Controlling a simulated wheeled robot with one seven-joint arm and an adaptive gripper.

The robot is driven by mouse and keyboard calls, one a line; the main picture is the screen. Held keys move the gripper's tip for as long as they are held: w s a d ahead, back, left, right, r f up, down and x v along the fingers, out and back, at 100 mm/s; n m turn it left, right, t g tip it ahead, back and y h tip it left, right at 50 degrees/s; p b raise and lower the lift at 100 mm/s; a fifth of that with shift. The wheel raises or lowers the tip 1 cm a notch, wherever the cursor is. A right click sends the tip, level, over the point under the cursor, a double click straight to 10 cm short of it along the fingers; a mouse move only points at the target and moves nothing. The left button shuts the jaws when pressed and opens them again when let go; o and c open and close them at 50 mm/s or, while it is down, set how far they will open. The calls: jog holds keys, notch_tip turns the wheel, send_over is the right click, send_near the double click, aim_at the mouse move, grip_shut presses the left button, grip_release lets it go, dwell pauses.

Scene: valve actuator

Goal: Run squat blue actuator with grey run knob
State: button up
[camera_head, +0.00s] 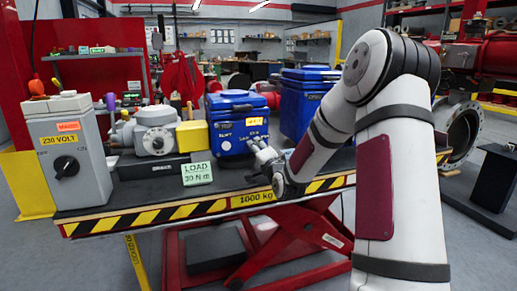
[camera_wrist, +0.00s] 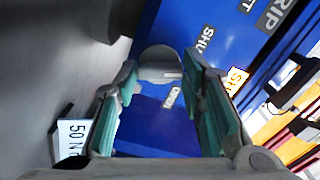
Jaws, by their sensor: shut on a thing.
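The squat blue actuator (camera_head: 236,106) stands on the lift table, right of the yellow box, with a yellow label on its front. It fills much of the wrist view as a blue face (camera_wrist: 155,130) with small white labels. A grey round knob (camera_wrist: 160,60) with a pale bar sits on that face. My gripper (camera_head: 262,152) is at the lower front of the actuator in the head view. In the wrist view its two fingertips (camera_wrist: 160,75) are on either side of the grey knob and shut on it. My gripper hides the knob in the head view.
A grey switch box (camera_head: 65,145) marked 230 VOLT stands at the table's left end. A LOAD card (camera_head: 197,174) stands left of my gripper. A taller blue unit (camera_head: 300,110) stands behind at the right. The striped table edge (camera_head: 150,217) runs below my gripper.

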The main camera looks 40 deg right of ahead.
jog(key=shift+m+p, duration=0.95)
jog(key=shift+m, duration=1.15)
jog(key=o, duration=1.1)
jog(key=shift+d, duration=0.1)
jog(key=shift+o, duration=0.2)
jog(key=v, duration=1.2)
